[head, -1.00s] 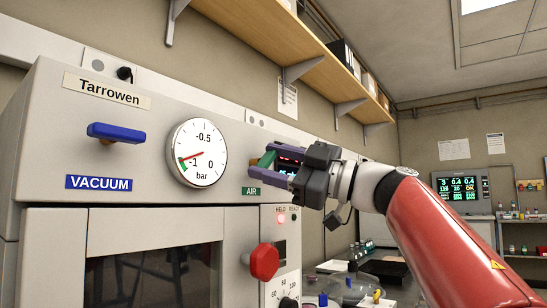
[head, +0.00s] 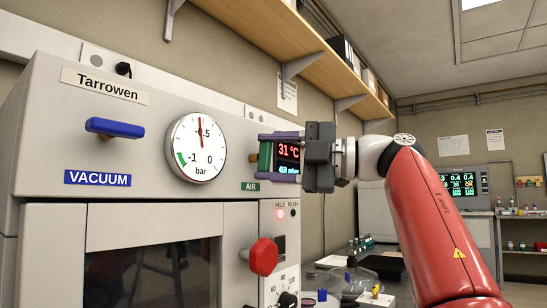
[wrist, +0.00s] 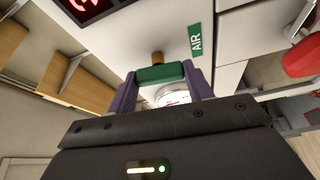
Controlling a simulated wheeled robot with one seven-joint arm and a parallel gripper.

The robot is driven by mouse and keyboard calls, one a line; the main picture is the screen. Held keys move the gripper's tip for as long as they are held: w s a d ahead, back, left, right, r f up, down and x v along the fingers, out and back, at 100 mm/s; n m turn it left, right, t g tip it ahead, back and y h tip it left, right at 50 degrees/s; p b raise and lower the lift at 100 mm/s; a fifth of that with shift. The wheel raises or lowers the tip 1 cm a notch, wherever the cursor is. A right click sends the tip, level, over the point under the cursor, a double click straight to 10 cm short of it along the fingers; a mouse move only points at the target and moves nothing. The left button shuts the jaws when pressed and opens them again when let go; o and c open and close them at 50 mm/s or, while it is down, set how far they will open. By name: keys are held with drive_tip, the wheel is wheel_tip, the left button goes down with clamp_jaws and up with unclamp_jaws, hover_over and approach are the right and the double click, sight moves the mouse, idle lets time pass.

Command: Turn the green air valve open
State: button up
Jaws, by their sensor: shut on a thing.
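The green air valve handle (head: 265,157) stands upright on the front of the grey cabinet, above the green AIR label (head: 251,186). My gripper (head: 263,156) is shut on it, with one purple finger at its upper end and one at its lower end. In the wrist view the green handle (wrist: 160,73) lies between the two fingertips (wrist: 160,78), in front of a brass stem (wrist: 158,57). The gauge (head: 197,148) left of the handle has its red needle pointing up, near -0.5 bar.
A blue vacuum handle (head: 115,128) lies level at the left. A red knob (head: 263,256) sticks out below the valve. A display (head: 288,150) reading 31 °C shows between my fingers. A wooden shelf (head: 270,40) runs above.

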drive_tip(key=shift+f, duration=0.1)
idle(0.4)
drive_tip(key=o, duration=1)
drive_tip(key=shift+d, duration=0.1)
drive_tip(key=v, duration=0.7)
drive_tip(key=shift+d, duration=0.3)
